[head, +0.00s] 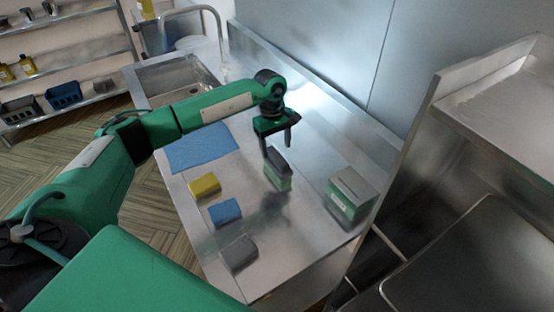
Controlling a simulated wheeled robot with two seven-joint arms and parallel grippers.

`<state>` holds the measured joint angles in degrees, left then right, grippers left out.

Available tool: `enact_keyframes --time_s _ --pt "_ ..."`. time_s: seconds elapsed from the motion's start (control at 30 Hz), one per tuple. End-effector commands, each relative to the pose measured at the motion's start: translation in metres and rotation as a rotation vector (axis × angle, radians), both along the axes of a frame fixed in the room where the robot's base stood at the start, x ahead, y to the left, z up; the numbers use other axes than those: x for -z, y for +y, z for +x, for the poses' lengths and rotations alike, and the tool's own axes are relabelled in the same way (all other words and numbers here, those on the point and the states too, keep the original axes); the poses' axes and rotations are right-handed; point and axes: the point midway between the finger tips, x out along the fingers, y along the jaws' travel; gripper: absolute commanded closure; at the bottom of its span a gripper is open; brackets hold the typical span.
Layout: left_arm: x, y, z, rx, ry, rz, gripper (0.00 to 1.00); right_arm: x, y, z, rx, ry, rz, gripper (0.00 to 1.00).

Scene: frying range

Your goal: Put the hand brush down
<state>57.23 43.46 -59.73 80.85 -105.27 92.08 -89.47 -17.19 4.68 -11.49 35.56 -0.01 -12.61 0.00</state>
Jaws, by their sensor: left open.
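My right gripper is not in view.
A yellow sponge (204,186), a blue sponge (225,212) and a grey sponge (239,253) lie in a row on the left. A blue cloth (202,148) lies behind them. A green box (351,197) stands on the right. A sink (176,80) is at the back.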

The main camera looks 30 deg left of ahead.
Motion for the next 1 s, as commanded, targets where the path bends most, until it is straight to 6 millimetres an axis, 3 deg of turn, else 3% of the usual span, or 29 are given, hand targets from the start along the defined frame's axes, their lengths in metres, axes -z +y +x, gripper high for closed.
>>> enact_keyframes --time_s 0.03,0.2,0.4,1.0 --pt "-0.008 0.002 0.002 -0.001 -0.005 0.001 0.35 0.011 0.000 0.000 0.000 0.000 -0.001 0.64" --pt "-0.041 0.006 0.004 0.001 -0.004 0.000 0.35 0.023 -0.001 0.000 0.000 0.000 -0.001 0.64" --pt "-0.062 0.008 0.005 -0.001 0.000 0.001 0.35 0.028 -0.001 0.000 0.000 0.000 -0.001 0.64" --pt "-0.067 0.009 0.005 0.000 0.001 0.000 0.35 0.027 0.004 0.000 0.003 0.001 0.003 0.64"
